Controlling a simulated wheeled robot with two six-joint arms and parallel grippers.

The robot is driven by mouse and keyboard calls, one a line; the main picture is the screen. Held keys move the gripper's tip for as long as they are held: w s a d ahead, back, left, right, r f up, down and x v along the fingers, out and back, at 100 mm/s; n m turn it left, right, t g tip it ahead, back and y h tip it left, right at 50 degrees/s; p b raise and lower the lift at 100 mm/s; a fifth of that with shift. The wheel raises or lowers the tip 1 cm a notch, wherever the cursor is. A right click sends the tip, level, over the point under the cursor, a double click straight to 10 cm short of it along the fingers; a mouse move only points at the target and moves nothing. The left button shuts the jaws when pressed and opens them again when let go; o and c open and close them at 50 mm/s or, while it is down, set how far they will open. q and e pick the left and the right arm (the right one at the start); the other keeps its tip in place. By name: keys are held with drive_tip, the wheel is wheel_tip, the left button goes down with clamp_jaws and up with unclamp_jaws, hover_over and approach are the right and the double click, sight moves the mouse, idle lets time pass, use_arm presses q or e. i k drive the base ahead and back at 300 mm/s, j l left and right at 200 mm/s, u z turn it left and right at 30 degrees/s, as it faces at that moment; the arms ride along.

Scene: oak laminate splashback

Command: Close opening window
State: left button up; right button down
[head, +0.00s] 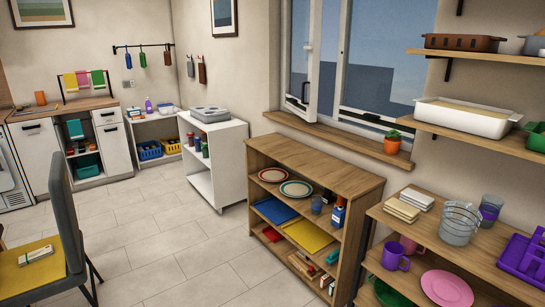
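A white-framed window (313,75) is set in the wall at the upper middle right, above a wooden sill. Its left sash seems to stand swung inward from the frame, with its lower edge over the sill; how far it is open is hard to tell. A light handle (308,47) sits on the sash's upright edge. The right pane (370,70) looks flush in its frame. The top of the window is cut off by the picture's edge. Neither of my grippers is in view.
A wooden shelf unit (315,160) with plates stands below the wooden sill (340,140). A potted plant (392,142) stands on the sill's right end. A chair (62,230) is at left. The tiled floor (190,255) between is clear.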

sight(309, 114)
drive_tip(key=i, duration=2)
